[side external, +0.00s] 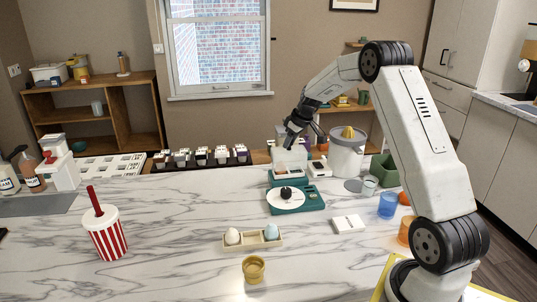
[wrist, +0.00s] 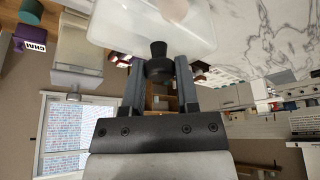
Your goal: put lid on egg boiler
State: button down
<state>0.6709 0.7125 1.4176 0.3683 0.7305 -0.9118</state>
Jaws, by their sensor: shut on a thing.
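My gripper (wrist: 158,72) is shut on the black knob of the clear, boxy lid (wrist: 115,28), which fills the top of the wrist view. In the side view my gripper (side external: 293,132) points down and the pale see-through lid (side external: 289,158) hangs upright below it. Beneath the lid is a teal appliance (side external: 283,181) that looks like the egg boiler; its white top is partly behind the lid. I cannot tell whether lid and appliance touch. A pale, egg-like rounded shape (wrist: 173,9) shows through the lid in the wrist view.
A teal device with a white disc and black knob (side external: 287,194) stands in front. An egg holder (side external: 252,241) bears a white and a blue egg. A striped cup (side external: 107,238) stands left.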

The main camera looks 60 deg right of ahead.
aim_at(290, 150)
jog(key=shift+f, duration=1.65)
dwell(2.7)
grip_release()
dwell(0.3)
jog(key=shift+r, duration=0.15)
jog(key=shift+r, duration=3.35)
grip_shut()
